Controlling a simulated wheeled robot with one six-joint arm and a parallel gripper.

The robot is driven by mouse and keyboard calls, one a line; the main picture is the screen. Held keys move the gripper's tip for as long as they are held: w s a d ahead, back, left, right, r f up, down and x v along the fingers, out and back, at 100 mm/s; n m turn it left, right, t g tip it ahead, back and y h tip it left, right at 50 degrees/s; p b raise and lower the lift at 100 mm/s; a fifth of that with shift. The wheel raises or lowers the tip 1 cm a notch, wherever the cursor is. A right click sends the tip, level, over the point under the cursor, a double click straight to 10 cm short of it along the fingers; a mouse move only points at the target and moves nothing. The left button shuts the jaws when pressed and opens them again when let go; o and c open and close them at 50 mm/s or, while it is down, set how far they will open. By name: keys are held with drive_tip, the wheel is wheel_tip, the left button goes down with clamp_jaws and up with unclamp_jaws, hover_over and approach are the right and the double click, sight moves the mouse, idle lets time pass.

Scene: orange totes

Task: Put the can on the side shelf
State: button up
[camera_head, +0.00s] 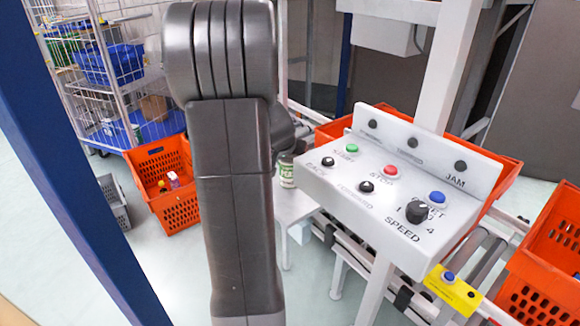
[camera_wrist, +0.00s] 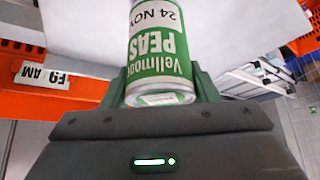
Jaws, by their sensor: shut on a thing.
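The can (camera_wrist: 158,50) is green and white with a "PEAS" label. It fills the upper middle of the wrist view, upside down in that picture. My gripper (camera_wrist: 160,88) is shut on it, with one green finger on each side. In the head view a small part of the can (camera_head: 287,170) shows just right of my dark arm, over the white side shelf (camera_head: 297,208). The white surface also lies behind the can in the wrist view (camera_wrist: 85,30). My arm hides my gripper in the head view. I cannot tell whether the can touches the shelf.
A white control box (camera_head: 395,185) with several buttons stands right of the can. Orange totes sit on the roller conveyor behind it and at the right (camera_head: 548,262). An orange tote (camera_head: 185,212) with small items stands on the floor at left. A blue post (camera_head: 75,170) is nearer.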

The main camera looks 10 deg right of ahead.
drive_tip(key=shift+f, duration=0.25)
drive_tip(key=shift+f, duration=0.15)
drive_tip(key=o, duration=1.2)
drive_tip(key=shift+r, duration=0.25)
drive_tip(key=p+v, duration=0.1)
drive_tip(key=v, duration=1.1)
drive_tip(key=shift+f+p, duration=0.1)
drive_tip(key=shift+p, duration=0.3)
